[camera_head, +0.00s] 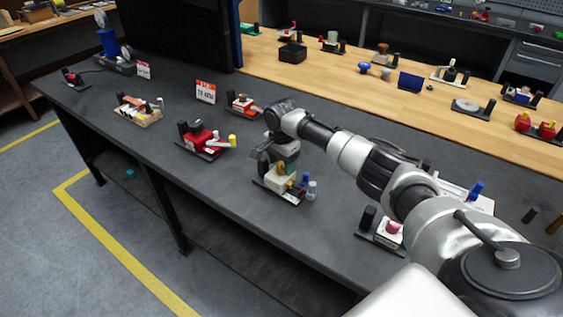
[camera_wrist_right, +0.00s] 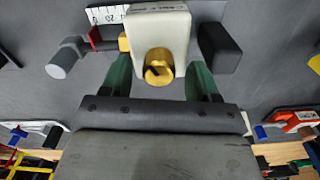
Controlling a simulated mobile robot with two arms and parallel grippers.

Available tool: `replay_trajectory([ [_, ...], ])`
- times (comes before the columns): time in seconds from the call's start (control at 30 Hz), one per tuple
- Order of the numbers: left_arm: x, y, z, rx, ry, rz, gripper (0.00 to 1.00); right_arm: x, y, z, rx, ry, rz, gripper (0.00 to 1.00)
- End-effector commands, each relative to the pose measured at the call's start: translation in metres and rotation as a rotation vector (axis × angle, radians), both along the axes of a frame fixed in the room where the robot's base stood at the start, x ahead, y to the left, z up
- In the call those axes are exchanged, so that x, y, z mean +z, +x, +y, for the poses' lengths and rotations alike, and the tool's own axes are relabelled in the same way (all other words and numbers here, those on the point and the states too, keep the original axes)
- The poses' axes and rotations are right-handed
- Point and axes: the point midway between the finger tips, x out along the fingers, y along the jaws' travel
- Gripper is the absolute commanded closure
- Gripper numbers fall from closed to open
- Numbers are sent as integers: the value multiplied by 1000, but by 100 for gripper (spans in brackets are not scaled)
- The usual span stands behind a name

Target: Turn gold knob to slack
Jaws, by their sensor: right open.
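The gold knob (camera_wrist_right: 158,72) is round with a dark slot and sits on the end of a cream block (camera_wrist_right: 158,32) in the right wrist view. My right gripper (camera_wrist_right: 160,66) is open, with one green finger on either side of the knob. A gap shows between each finger and the knob. In the head view, my right gripper (camera_head: 283,161) hangs over the cream block (camera_head: 279,179) and hides part of it. The block stands on a dark base on the grey bench. My left gripper is in neither view.
A grey-capped post (camera_wrist_right: 64,58) and a dark block (camera_wrist_right: 219,48) flank the cream block. A red valve device (camera_head: 201,137) stands to the left on the bench (camera_head: 225,180). A device with a pink knob (camera_head: 390,229) is to the right, near my arm.

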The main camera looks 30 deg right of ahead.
Motion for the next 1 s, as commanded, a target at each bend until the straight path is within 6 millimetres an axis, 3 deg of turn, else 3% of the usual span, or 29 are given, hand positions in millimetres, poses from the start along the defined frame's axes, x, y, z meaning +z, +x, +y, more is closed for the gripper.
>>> replay_trajectory([
  [0.13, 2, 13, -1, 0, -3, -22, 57, -6, 0, 0, 0, 0, -1, 39],
  [0.37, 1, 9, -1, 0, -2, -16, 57, -6, 0, 0, 1, -1, 0, 41],
  [0.67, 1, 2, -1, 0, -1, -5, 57, -6, 0, 0, 1, -1, 0, 87],
  [1.0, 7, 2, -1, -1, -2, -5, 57, -5, 0, 0, 47, -1, 1, 89],
])
